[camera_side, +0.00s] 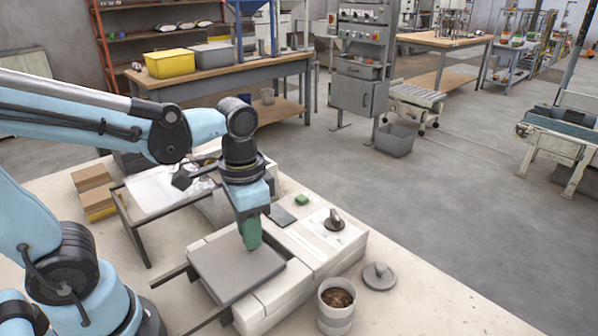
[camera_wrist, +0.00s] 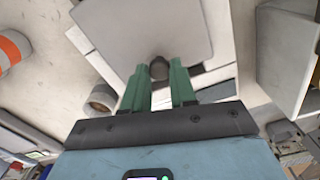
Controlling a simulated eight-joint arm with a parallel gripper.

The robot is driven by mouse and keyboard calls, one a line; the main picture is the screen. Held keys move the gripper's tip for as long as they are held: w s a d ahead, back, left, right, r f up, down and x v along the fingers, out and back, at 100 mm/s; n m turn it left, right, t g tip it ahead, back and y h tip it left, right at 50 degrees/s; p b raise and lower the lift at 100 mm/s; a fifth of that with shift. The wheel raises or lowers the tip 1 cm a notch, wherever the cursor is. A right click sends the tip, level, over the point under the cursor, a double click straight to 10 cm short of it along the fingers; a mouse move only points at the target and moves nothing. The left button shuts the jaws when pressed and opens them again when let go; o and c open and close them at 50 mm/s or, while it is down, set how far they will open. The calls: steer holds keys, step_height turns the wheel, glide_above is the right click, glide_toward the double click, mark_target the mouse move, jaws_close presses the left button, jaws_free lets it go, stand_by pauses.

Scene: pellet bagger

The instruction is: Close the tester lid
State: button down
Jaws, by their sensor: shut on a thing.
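The tester (camera_side: 275,300) is a low white box on the table. Its lid, a flat grey square plate (camera_side: 235,268), lies over the near-left part of the box in the side view. I cannot tell whether it rests fully flat. My gripper (camera_side: 250,240) points down at the lid's far edge with its green fingers. In the wrist view the lid (camera_wrist: 140,30) fills the top middle, and a small dark knob (camera_wrist: 158,67) sits between the fingertips of my gripper (camera_wrist: 159,70). The gripper is shut on this knob. The fingers hide the knob in the side view.
A white cup of brown pellets (camera_side: 337,298) and a loose round grey lid (camera_side: 379,276) stand right of the tester. Cardboard boxes (camera_side: 93,190) stand at the left.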

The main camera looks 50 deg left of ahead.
steer(key=shift+w, duration=2.3)
steer(key=c, duration=0.9)
jaws_free()
steer(key=shift+s, duration=0.1)
step_height(320, 180, up, 12)
steer(key=s+a+f+n+t, duration=0.1)
steer(key=a+f+n+t, duration=0.2)
steer(key=f+t, duration=0.4)
step_height(320, 180, down, 2)
steer(key=shift+f, duration=0.15)
